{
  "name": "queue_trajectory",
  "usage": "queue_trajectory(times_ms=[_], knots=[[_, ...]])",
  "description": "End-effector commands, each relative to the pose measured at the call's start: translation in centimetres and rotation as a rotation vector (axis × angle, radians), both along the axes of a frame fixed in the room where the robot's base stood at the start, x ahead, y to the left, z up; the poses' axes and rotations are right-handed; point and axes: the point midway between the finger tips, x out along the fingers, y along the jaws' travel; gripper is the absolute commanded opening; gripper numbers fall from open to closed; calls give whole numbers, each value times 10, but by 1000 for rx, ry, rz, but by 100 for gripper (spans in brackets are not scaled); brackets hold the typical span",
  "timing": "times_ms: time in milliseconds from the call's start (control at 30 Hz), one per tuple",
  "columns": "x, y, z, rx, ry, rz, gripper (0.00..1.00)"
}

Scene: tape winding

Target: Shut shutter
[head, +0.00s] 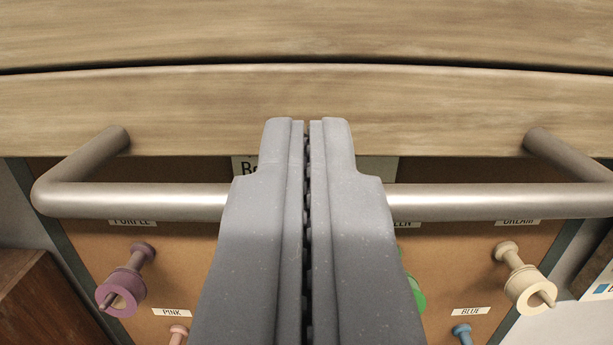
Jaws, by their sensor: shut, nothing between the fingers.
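The shutter (450,105) is made of wooden slats and spans the upper part of the head view. Its lower edge hangs above a brown pegboard, so the lower part of the cabinet is open. A metal bar handle (480,201) is fixed to the lowest slat and runs across the view. My gripper (306,125) is shut and empty. It points up the middle of the view, in front of the handle, and hides the handle's centre. Its tips overlap the lowest slat; whether they touch it I cannot tell.
Below the shutter, the pegboard (190,255) carries a purple tape roll (120,290), a cream roll (530,288), and partly visible green (415,294), pink (178,335) and blue (463,334) ones, with name labels. A dark wooden block (40,300) stands at lower left.

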Motion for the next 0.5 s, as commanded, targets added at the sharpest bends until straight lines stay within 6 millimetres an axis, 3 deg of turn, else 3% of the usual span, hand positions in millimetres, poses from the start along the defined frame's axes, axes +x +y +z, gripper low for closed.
queue_trajectory(times_ms=[100,500], knots=[[1,0,-11,0,3,1,0],[4,0,-17,0,14,2,0]])
